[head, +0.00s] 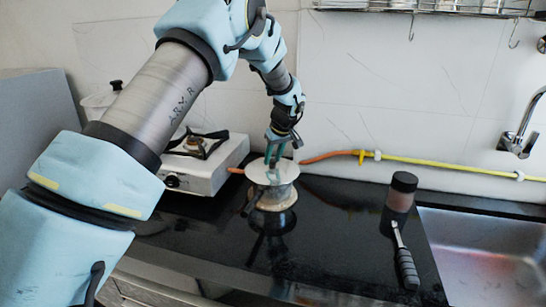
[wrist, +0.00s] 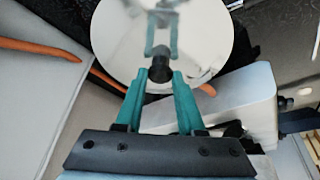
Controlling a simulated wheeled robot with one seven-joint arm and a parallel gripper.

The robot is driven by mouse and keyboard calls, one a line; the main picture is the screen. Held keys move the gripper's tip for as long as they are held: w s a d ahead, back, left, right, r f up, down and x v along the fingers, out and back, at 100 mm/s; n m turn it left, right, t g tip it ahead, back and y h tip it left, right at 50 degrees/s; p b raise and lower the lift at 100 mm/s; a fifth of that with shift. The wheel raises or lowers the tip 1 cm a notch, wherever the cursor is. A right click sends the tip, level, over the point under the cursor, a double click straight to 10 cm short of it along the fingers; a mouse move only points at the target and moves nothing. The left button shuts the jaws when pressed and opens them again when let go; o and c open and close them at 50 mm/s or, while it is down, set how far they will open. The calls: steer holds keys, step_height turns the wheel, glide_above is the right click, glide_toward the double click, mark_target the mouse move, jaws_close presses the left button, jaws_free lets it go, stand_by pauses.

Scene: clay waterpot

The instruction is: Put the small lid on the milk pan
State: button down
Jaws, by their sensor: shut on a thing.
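The small lid (head: 258,171) is a pale, shiny round disc with a dark knob (wrist: 160,69). My gripper (head: 274,168) has its teal fingers shut on that knob, and the lid fills the top middle of the wrist view (wrist: 120,40). The milk pan (head: 277,197) stands on the dark counter directly below the lid in the head view. The lid covers its opening. I cannot tell whether the lid touches the rim or hangs just above it. In the wrist view the lid hides the pan.
A white gas stove (head: 205,177) stands left of the pan. An orange and yellow hose (head: 430,162) runs along the wall behind. A dark-topped jar (head: 402,190) and a black-handled tool (head: 406,262) are right, beside the sink (head: 490,250). The counter between pan and jar is clear.

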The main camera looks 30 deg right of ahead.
steer(key=shift+s+a+f+b, duration=0.1)
steer(key=shift+f+b, duration=0.65)
stand_by(1.2)
steer(key=c, duration=0.8)
jaws_free()
steer(key=shift+f, duration=0.1)
steer(key=o, duration=0.4)
steer(key=shift+c, duration=0.2)
steer(key=shift+r, duration=0.2)
steer(key=b+v, duration=0.3)
steer(key=v, duration=0.7)
steer(key=shift+r, duration=0.35)
steer(key=shift+s, duration=0.1)
